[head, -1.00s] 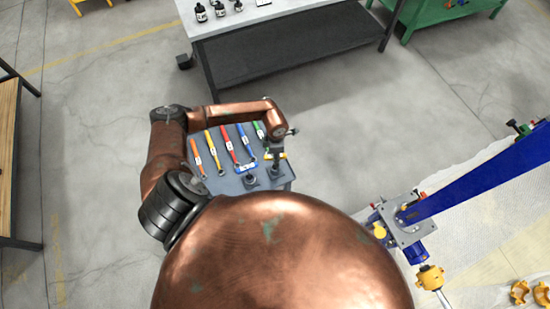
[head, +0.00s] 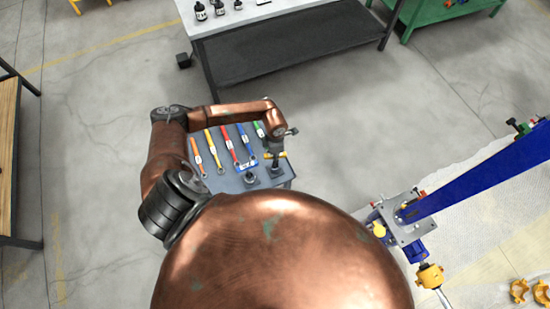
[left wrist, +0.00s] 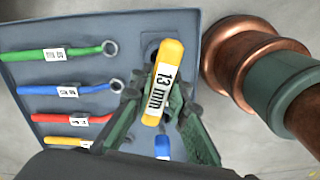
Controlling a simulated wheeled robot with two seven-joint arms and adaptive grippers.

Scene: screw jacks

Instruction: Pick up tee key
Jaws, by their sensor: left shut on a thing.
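The tee key (left wrist: 168,75) has a yellow crossbar handle with a white "13 mm" label. In the left wrist view it lies between the green fingers of my left gripper (left wrist: 165,112), which is shut on it. In the head view the yellow handle (head: 279,155) shows at the right side of the grey tool table (head: 223,183), below my left wrist. The fingers and handle hide most of the key's shank. A dark square socket shows beneath the handle in the left wrist view. My right gripper is not in view.
Green (left wrist: 60,54), blue (left wrist: 68,90), red (left wrist: 70,120) and yellow (left wrist: 68,142) wrenches lie beside the key. An orange wrench (head: 196,155) lies at the table's left. A blue jack arm (head: 470,185) stands at right.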

